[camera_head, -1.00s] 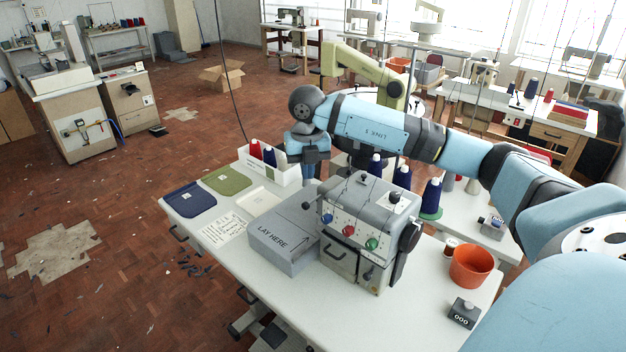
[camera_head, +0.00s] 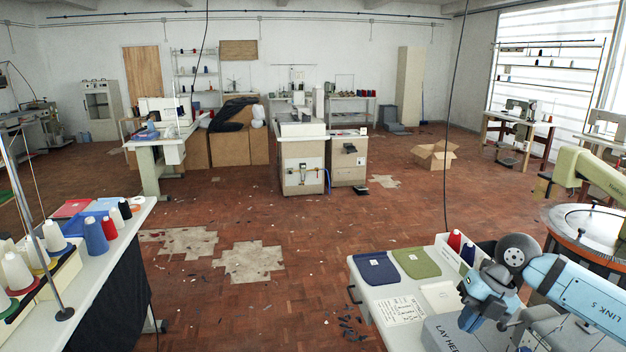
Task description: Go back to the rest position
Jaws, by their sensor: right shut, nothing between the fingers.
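My right arm (camera_head: 580,290) reaches in from the lower right, over the work table. Its right gripper (camera_head: 474,318) hangs pointing down above the grey block marked LAY HERE (camera_head: 440,335), and it is shut with nothing in it. Whether it touches the block I cannot tell. A navy cloth piece (camera_head: 376,268) and a green cloth piece (camera_head: 416,263) lie flat on the white table (camera_head: 364,300) left of the gripper. My left gripper is out of view.
A white box (camera_head: 449,258) with red and navy thread cones stands behind the gripper. A printed sheet (camera_head: 399,311) lies on the table. Another table (camera_head: 110,262) with several cones is at the left. Open brick-red floor (camera_head: 310,240) lies between. A cardboard box (camera_head: 435,156) sits farther back.

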